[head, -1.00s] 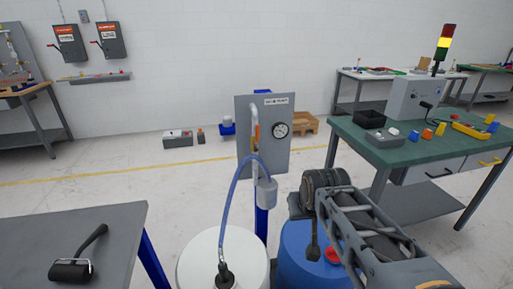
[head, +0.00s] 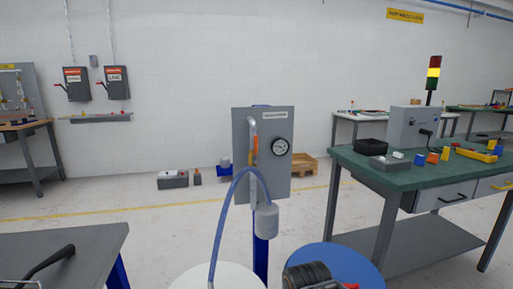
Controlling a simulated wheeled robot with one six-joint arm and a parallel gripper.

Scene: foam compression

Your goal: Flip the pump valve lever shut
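A grey panel (head: 281,184) stands upright on a blue post (head: 262,258) in the middle of the head view. An orange lever-like handle (head: 255,146) lies nearly upright along the pale pipe (head: 251,124) on the panel's left side. I take it for the valve lever; its exact setting is too small to tell. A round gauge (head: 281,145) sits to its right. A blue hose (head: 222,215) arcs down from the pipe beside a grey cup-shaped part (head: 265,221). A dark ribbed part of my arm shows at the bottom edge, well below the lever; my gripper's fingers are out of sight.
A white drum (head: 205,277) and a blue drum (head: 350,262) stand below the panel. A grey table (head: 85,245) is at lower left. A green-topped bench (head: 375,177) with small parts stands at right.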

